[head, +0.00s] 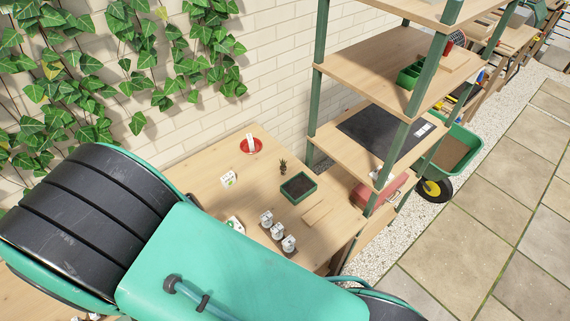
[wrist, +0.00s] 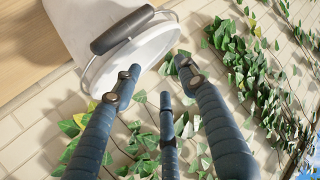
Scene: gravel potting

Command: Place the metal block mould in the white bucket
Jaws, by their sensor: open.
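The white bucket (wrist: 88,22) shows at the upper left of the wrist view, tilted in the picture, with a wire bail and a dark grip. My gripper (wrist: 160,82) has three dark blue fingers, spread apart with nothing between them. Its fingertips are near the bucket's rim in the picture; I cannot tell whether they touch it. I cannot make out the metal block mould in either view. In the head view my own arm covers the lower left and hides my gripper and the bucket.
A wooden table (head: 215,178) holds a red dish (head: 251,147), a small plant (head: 283,167), a green tray (head: 298,187) and several small labelled items. A shelf rack (head: 418,115) stands to its right. Ivy (wrist: 245,55) covers the brick wall near my gripper.

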